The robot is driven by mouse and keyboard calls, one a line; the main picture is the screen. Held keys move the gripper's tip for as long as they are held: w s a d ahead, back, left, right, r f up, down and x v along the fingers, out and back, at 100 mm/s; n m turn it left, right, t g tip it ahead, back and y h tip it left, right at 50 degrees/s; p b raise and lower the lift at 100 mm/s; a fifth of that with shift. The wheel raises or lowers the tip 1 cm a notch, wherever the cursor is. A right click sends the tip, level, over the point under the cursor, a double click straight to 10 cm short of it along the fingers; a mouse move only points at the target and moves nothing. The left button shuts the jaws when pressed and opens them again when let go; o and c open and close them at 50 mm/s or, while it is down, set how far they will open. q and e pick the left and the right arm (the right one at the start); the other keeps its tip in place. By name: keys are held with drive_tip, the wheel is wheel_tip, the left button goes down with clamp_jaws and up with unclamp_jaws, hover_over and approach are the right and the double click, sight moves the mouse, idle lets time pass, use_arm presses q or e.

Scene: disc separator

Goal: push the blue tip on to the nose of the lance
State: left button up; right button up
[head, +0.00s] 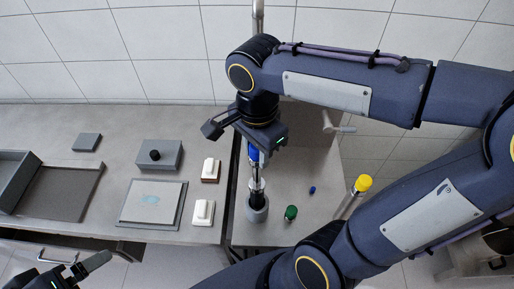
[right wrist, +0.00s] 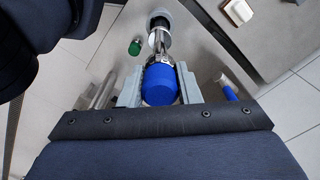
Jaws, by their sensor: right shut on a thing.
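The lance (head: 257,186) stands upright in a round grey holder (head: 257,211) on the right-hand bench; its metal shaft also shows in the right wrist view (right wrist: 159,43). The blue tip (head: 253,154) is directly above the lance's metal end. In the right wrist view the blue tip (right wrist: 160,85) sits between the two fingers, in line with the shaft. I cannot tell how far it is on the nose. My right gripper (head: 256,149) is shut on the blue tip from above. My left gripper (head: 72,265) is open and empty at the lower left.
A green cap (head: 291,212), a small blue piece (head: 312,189) and a yellow-capped cylinder (head: 359,187) are right of the lance. A white switch (head: 203,211), a flat plate (head: 151,202) and a grey tray (head: 58,190) lie left, across a gap between benches.

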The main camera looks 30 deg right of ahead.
drive_tip(key=shift+f+b, duration=0.3)
drive_tip(key=shift+f, duration=0.2)
drive_tip(key=o, duration=1.2)
wheel_tip(320, 180, up, 8)
drive_tip(key=shift+f, duration=0.25)
wheel_tip(320, 180, up, 4)
drive_tip(key=p, duration=0.4)
drive_tip(key=shift+r, duration=0.25)
drive_tip(key=shift+f, duration=0.1)
